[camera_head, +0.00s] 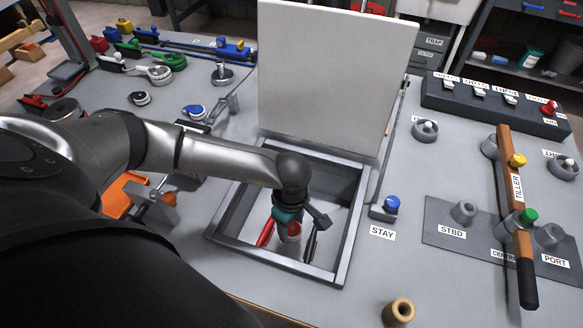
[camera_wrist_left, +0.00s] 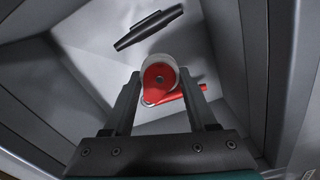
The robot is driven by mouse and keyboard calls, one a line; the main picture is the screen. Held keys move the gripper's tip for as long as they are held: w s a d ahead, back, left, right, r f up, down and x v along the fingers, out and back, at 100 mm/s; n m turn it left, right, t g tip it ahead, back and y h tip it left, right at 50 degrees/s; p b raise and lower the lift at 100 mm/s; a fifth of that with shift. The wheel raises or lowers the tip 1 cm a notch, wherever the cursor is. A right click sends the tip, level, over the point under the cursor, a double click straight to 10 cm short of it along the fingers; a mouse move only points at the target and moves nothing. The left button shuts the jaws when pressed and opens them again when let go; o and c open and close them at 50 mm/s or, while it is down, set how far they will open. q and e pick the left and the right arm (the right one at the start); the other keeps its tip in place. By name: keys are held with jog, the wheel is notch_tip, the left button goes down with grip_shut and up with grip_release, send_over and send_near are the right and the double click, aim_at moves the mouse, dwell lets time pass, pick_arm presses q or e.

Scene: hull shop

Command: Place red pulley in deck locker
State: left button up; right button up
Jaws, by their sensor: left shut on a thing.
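The deck locker (camera_head: 348,240) is a grey-rimmed box sunk in the bench, with its pale lid (camera_head: 335,75) standing open behind it. My left gripper (camera_head: 291,226) points down inside the locker opening. In the left wrist view the pulley (camera_wrist_left: 158,82) sits between the two dark fingers, over the locker floor (camera_wrist_left: 180,40). I cannot tell whether it touches the floor. My right gripper is not in view.
A dark rod (camera_wrist_left: 149,27) lies in the locker beyond the pulley. A blue-knobbed stay block (camera_head: 390,206) is right of the locker. A wooden tiller (camera_head: 515,190) stands farther right. An orange bin (camera_head: 122,195) sits left. Other pulleys (camera_head: 160,72) lie at the back left.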

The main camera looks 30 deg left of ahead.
aim_at(292, 227)
pick_arm(q)
jog(key=shift+f, duration=0.95)
jog(key=shift+f+b, duration=0.7)
jog(key=shift+f, duration=1.4)
jog(key=shift+f, duration=0.1)
jog(key=o, duration=0.9)
jog(key=shift+f, duration=0.1)
jog(key=o, duration=0.5)
jog(key=shift+r, duration=0.25)
notch_tip(292, 227, up, 12)
jog(key=p, duration=0.3)
